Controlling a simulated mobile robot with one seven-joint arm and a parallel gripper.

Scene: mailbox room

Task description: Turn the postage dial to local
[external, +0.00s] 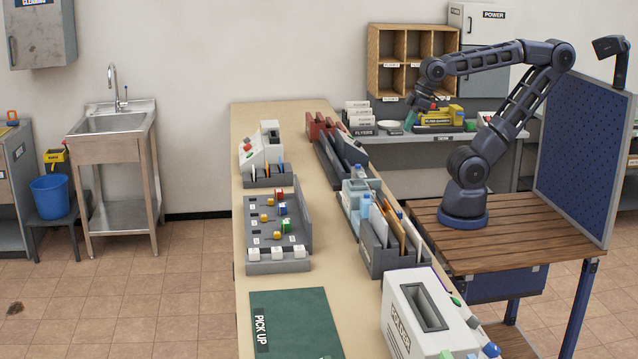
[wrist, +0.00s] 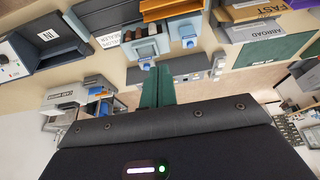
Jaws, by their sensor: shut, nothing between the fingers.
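No dial can be made out with certainty. A white panel with a dark round knob (wrist: 5,50) is cut off by the left edge of the wrist view; it may be the postage dial, and its setting is not readable. A white sloped machine (external: 258,152) with small coloured parts stands at the far end of the counter; I cannot tell whether it carries a dial. My gripper (wrist: 158,85) shows as dark green fingers, shut and empty, apart from the things on the counter. In the external view my gripper (external: 425,101) hangs beyond the counter's right edge.
The long counter (external: 336,280) holds a grey sorting board (external: 262,237), an envelope holder (external: 382,260), a white box with a slot (external: 400,330) and a green mat (external: 293,325). Its middle strip is fairly clear. A side table (external: 460,142) with yellow equipment stands behind my arm.

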